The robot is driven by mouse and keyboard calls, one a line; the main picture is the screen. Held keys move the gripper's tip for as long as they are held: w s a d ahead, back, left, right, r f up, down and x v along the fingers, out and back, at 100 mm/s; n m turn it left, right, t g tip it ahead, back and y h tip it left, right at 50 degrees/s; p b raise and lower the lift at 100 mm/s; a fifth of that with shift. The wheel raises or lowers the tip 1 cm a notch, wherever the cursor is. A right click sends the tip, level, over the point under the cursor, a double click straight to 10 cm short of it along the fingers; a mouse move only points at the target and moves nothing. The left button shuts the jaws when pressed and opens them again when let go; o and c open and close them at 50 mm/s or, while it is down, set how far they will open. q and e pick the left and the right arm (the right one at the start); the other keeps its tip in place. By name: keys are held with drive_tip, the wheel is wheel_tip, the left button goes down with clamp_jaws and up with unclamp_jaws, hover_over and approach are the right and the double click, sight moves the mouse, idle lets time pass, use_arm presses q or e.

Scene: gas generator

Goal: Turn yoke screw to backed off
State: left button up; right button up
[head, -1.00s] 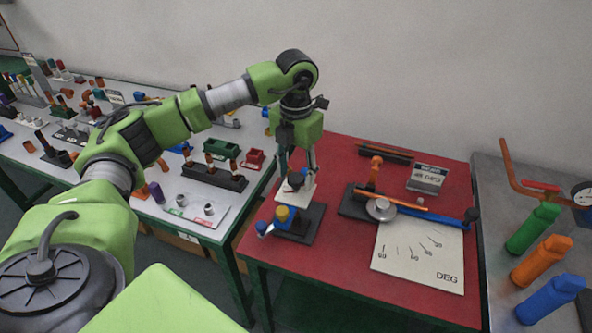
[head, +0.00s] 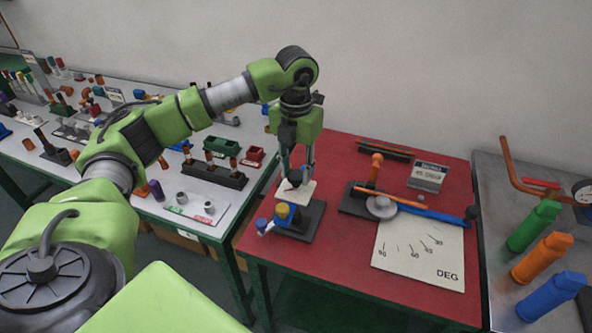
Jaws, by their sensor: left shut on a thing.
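My left gripper (head: 297,180) points straight down over the left side of the red table. It is shut on a small dark knob at the top of a fixture, which looks like the yoke screw (head: 295,177); the fingers partly hide it. Below it is a pale plate (head: 303,192), above a dark base block (head: 308,222). A blue part with a yellow knob (head: 282,210) is at the front left of this fixture. I cannot read how far the screw is turned. My right gripper is not in view.
A crowded white table is left.

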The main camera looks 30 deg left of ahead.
sight(296, 174)
use_arm(q)
drive_tip(key=n+b, duration=0.1)
drive_tip(key=n, duration=0.9)
drive_tip(key=shift+w+r, duration=0.1)
drive_tip(key=shift+n, duration=0.3)
idle(0.3)
drive_tip(key=o, duration=1.1)
wheel_tip(296, 174, up, 12)
drive_tip(key=shift+f, duration=0.1)
